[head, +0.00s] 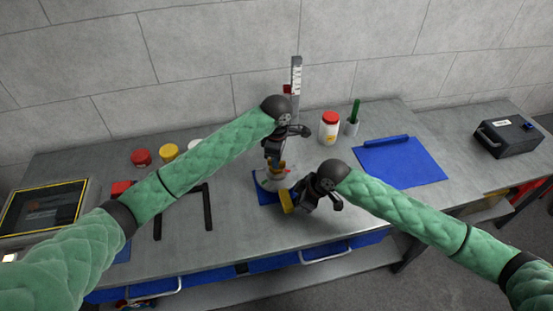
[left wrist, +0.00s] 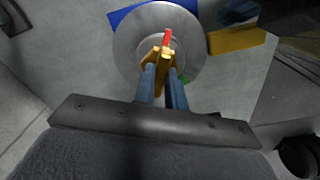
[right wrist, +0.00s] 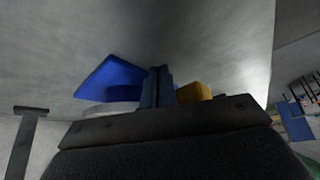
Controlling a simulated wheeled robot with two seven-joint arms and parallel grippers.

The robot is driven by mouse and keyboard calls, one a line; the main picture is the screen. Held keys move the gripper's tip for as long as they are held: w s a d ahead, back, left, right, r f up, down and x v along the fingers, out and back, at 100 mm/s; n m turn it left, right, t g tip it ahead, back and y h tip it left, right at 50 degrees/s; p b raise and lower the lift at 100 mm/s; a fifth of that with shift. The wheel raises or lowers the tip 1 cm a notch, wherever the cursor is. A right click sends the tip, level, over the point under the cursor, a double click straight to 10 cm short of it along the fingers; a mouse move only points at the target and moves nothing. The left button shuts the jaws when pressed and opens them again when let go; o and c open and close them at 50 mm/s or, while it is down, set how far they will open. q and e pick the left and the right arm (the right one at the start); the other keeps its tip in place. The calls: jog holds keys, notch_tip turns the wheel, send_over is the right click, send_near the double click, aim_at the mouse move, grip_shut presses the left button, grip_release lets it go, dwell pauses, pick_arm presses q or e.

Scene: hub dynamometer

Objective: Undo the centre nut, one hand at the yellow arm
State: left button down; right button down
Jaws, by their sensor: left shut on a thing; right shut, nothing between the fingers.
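The dynamometer hub (head: 268,180) is a round pale metal disc on a blue base; it also shows in the left wrist view (left wrist: 130,45). My left gripper (head: 275,158) is above its middle, pointing down. In the left wrist view its blue fingers (left wrist: 165,80) are shut on the brass-coloured centre nut (left wrist: 163,54). A red pointer (left wrist: 168,38) shows just beyond the nut. The yellow arm (head: 286,201) sticks out at the disc's side; the right wrist view shows its end (right wrist: 193,91). My right gripper (right wrist: 157,88) is shut and empty, beside the yellow arm; contact is unclear.
A vertical scale (head: 296,82) stands behind the hub. A red-lidded jar (head: 329,127), a cup (head: 352,127) and a blue mat (head: 402,162) are to the right. Red and yellow lids (head: 168,152), black bars (head: 208,207) and a screen (head: 42,208) are left.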

pick_arm(q)
jog(key=shift+r, duration=0.1)
pick_arm(e)
jog(key=shift+s+a, duration=0.2)
jog(key=shift+a, duration=0.45)
jog(key=shift+s+a, duration=0.2)
jog(key=shift+a, duration=0.45)
pick_arm(q)
jog(key=c, duration=0.9)
grip_release()
jog(key=shift+r, duration=3.7)
